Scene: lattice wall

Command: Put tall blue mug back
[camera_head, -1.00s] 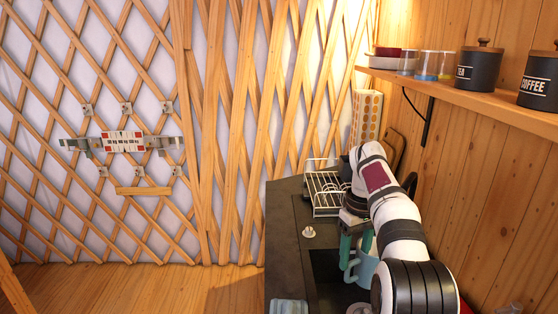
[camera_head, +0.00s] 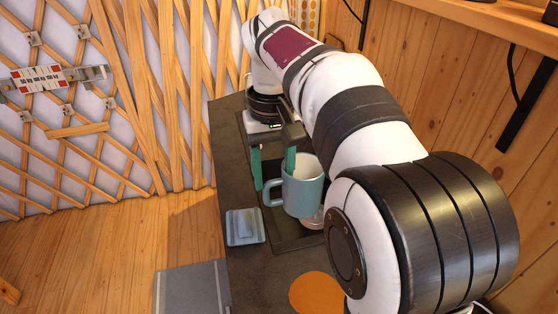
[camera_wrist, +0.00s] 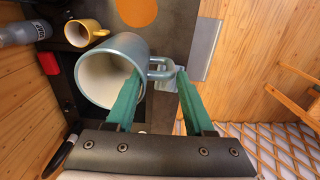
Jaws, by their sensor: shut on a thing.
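The tall blue mug (camera_head: 304,188) is upright or nearly so, with its handle toward the left, beside my forearm. My gripper (camera_head: 273,172) is shut on the mug at its handle side, with one green finger on each side. In the wrist view the mug (camera_wrist: 104,98) shows its pale inside. There, one finger of my gripper (camera_wrist: 158,74) reaches over the mouth, and the other is by the handle's outer end. The mug appears held above the dark counter (camera_head: 240,268); I cannot tell the exact gap.
An orange round mat (camera_head: 316,292) and a blue block-like item (camera_head: 243,227) lie on the counter. The wrist view shows a yellow mug (camera_wrist: 85,33), a grey bottle (camera_wrist: 22,33) and a red item (camera_wrist: 48,64).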

